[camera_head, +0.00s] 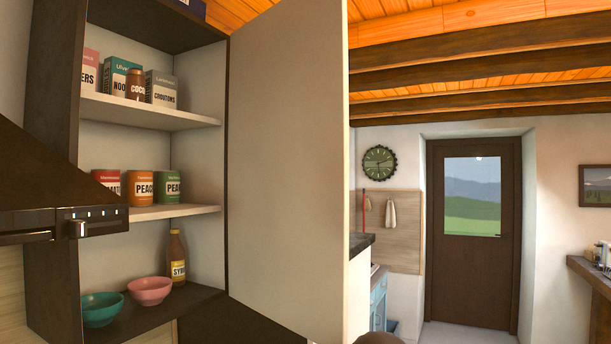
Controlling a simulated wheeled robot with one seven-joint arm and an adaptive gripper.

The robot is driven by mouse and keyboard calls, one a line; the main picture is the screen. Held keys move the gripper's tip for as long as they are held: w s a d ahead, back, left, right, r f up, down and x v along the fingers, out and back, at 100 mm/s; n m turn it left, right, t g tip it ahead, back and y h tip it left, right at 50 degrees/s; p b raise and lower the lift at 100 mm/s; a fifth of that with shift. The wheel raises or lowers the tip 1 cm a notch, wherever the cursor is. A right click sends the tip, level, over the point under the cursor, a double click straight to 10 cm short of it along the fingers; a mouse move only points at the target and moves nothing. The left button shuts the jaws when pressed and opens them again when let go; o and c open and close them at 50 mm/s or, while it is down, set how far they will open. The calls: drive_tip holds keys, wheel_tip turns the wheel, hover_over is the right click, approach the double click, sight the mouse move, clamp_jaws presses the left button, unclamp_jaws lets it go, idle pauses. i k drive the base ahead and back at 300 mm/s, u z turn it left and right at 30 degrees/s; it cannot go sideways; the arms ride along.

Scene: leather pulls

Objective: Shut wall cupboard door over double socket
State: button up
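The wall cupboard (52,200) fills the left of the head view, with dark sides and pale shelves inside. Its door (285,160) stands wide open, hinged at the cupboard's right side. The door's plain cream inner face is towards me, and its free edge is the near, right one. The double socket is not in view. My gripper is not in view.
A dark cooker hood (40,185) with a control strip overlaps the cupboard's left side. Boxes, cans, a syrup bottle (177,258), a teal bowl (102,309) and a pink bowl (149,290) stand inside. A worktop (361,242) shows beyond the door; the far brown door (473,265) is closed.

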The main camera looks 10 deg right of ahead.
sight(288, 136)
drive_tip(key=z, duration=2)
drive_tip(key=i, duration=2.8)
drive_tip(key=u, duration=3.7)
